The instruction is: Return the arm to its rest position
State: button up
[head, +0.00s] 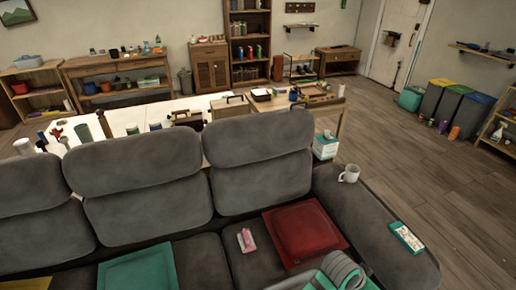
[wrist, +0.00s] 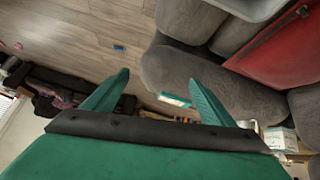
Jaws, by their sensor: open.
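My gripper (wrist: 160,78) shows in the wrist view with its two green fingers spread apart and nothing between them. Part of my arm (head: 342,272), grey and green, shows at the bottom right of the head view, in front of the grey sofa (head: 140,192). The gripper's fingertips cannot be made out there. In the wrist view the sofa's armrest (wrist: 185,72) lies beyond the fingers, and a teal and white packet (wrist: 174,100) on it appears between them.
A white mug (head: 349,173) and the packet (head: 406,238) rest on the right armrest. A red cushion (head: 304,232) and a pink item (head: 246,240) lie on the seat. Tables stand behind the sofa. Wooden floor (head: 430,170) is open at the right.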

jog(key=d+r+n+t+h, duration=0.3)
jog(key=d+r+n+h, duration=0.1)
jog(key=d+r, duration=0.25)
jog(key=s+a+f+n+t+y, duration=0.25)
jog(key=s+a+n, duration=0.2)
jog(key=a, duration=0.45)
jog(key=s+a+f+n+t+y, duration=0.1)
jog(key=s+a+n+t+y, duration=0.3)
jog(key=a, duration=0.5)
jog(key=s+a+f+n+t+y, duration=0.25)
jog(key=s+a, duration=0.25)
jog(key=a, duration=0.4)
jog(key=s+a+r+m+t+y, duration=0.1)
jog(key=s+a+r+m+y, duration=0.1)
jog(key=s+a, duration=1.1)
notch_tip(320, 180, up, 3)
jog(key=shift+s+a+f+m, duration=0.15)
jog(key=shift+s+a+m, duration=0.25)
jog(key=shift+a+m, duration=0.15)
jog(key=shift+w, duration=0.1)
